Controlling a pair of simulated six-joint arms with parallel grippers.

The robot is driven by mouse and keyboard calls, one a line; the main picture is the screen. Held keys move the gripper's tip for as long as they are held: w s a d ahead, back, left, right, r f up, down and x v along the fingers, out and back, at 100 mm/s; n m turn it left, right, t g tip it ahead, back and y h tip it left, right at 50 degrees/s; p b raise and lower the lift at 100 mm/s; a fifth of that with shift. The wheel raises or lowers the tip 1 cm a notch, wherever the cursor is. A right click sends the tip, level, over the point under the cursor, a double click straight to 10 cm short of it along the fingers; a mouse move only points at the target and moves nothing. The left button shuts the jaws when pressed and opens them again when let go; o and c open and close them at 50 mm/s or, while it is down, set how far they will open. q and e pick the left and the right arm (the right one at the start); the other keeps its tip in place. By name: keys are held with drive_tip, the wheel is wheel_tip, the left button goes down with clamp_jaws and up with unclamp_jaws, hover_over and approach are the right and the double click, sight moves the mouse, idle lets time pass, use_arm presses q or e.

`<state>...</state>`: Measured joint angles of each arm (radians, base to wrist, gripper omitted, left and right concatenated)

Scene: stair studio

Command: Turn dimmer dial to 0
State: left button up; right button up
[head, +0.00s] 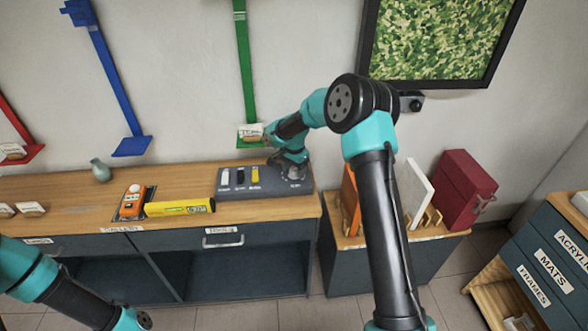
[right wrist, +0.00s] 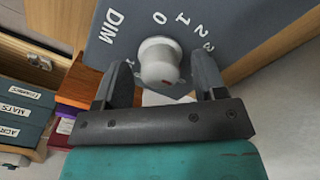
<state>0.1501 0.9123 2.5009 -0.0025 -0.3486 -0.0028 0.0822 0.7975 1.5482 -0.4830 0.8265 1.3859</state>
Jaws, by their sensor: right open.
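The dimmer dial (right wrist: 158,62) is a pale round knob on a dark grey panel (head: 240,188). In the right wrist view, "DIM" and the numbers 0, 1, 2 and 3 are printed around it. A small red mark shows on the knob on the side toward my gripper, away from the 0. My right gripper (right wrist: 157,75) is open, with one finger on each side of the dial; I cannot tell if they touch it. In the head view, my right gripper (head: 290,164) is over the panel's right end. My left arm shows at the lower left, its gripper out of view.
Slide switches (head: 240,176) sit on the panel left of the dial. A yellow level (head: 180,208) and an orange tool (head: 132,202) lie left on the wooden counter (head: 75,187). A green wall bracket (head: 246,75) hangs behind. A red box (head: 458,188) stands right.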

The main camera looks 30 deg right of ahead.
drive_tip(key=c, duration=0.9)
drive_tip(key=shift+c, duration=0.2)
